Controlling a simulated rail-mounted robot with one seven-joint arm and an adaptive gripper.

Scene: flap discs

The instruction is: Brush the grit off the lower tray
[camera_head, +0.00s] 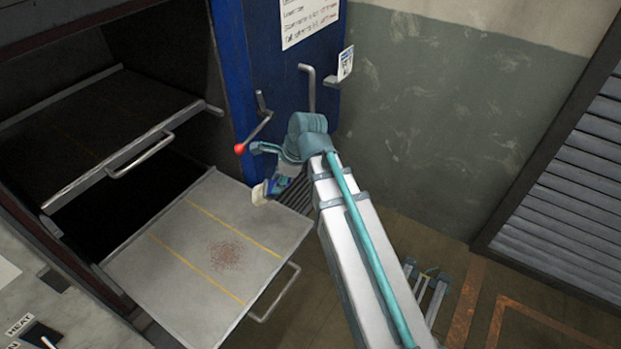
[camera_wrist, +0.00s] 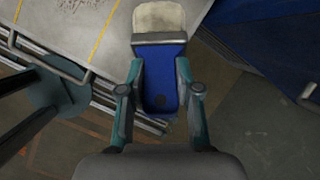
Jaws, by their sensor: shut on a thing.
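The lower tray (camera_head: 165,250) is a grey plate with two yellow lines, pulled out of the dark cabinet. A reddish-brown patch of grit (camera_head: 228,253) lies between the lines near its middle. The grit also shows at the top left of the wrist view (camera_wrist: 65,10). My gripper (camera_head: 281,180) is shut on the blue handle of a brush (camera_wrist: 162,85). The pale bristles (camera_head: 260,193) are at the tray's right back edge, away from the grit. I cannot tell whether they touch the tray.
An upper tray (camera_head: 100,130) with a bar handle (camera_head: 140,155) sits above, partly inside the cabinet. A lever with a red knob (camera_head: 240,149) sticks out near the blue door (camera_head: 262,70), close to my gripper. The lower tray's handle (camera_head: 275,293) juts toward the front right.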

